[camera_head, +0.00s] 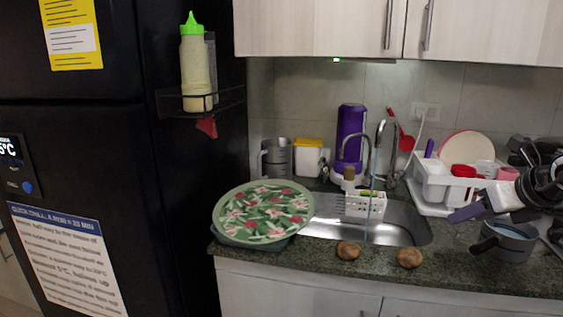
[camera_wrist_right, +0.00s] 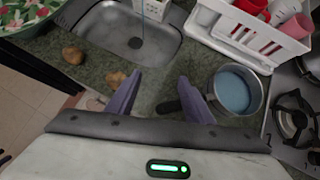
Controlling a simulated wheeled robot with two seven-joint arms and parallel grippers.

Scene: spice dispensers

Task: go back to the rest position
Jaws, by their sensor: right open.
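My right gripper (camera_head: 484,206) is at the right side of the head view, above the counter by the grey pot (camera_head: 508,240). In the right wrist view its two purple fingers (camera_wrist_right: 158,90) are spread apart with nothing between them but the counter below. The pot (camera_wrist_right: 236,92) holds bluish liquid, and its dark handle points toward the fingers. I cannot tell whether the right finger touches the pot. My left gripper is not in view.
Two brown potatoes (camera_head: 348,250) lie at the counter's front edge before the sink (camera_head: 400,226). A white dish rack (camera_head: 436,188) stands behind the gripper. A stove (camera_wrist_right: 293,115) is at the right. A floral-lidded container (camera_head: 263,211) sits left, beside the black fridge (camera_head: 110,160).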

